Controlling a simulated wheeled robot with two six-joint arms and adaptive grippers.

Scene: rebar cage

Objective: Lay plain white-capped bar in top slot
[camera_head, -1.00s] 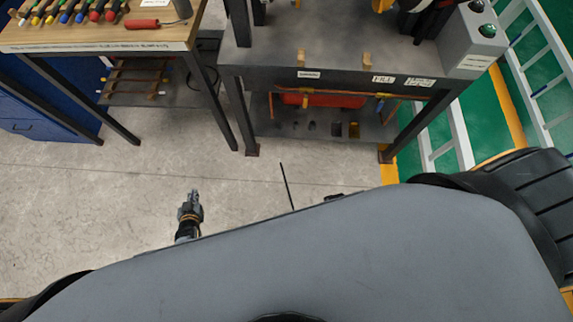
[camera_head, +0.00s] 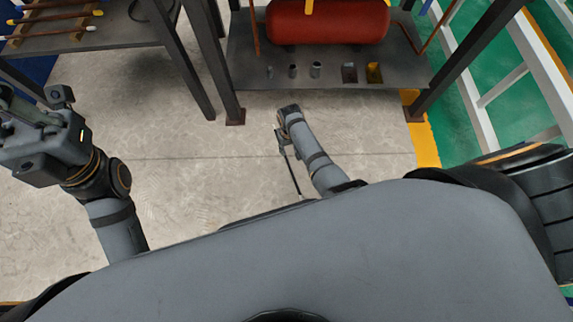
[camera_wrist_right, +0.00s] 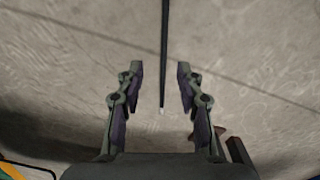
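A thin dark bar (camera_head: 293,175) stands out against the floor in the head view, below my right gripper. In the right wrist view the bar (camera_wrist_right: 164,55) runs down from the top edge to a small white tip. My right gripper (camera_head: 283,136) is open. Its fingers (camera_wrist_right: 157,75) are on either side of the bar, with a visible gap to each. My left gripper (camera_head: 25,125) is raised at the far left; its finger gap does not show clearly. Several brown bars lie on a low shelf, one with a white end (camera_head: 92,28). I cannot make out the top slot.
A red tank (camera_head: 325,25) sits on the lower shelf (camera_head: 340,75) of the dark bench, with short tubes (camera_head: 316,70) in front. Bench legs (camera_head: 222,80) stand ahead. A white ladder-like frame (camera_head: 500,85) is on the right. The floor between is clear.

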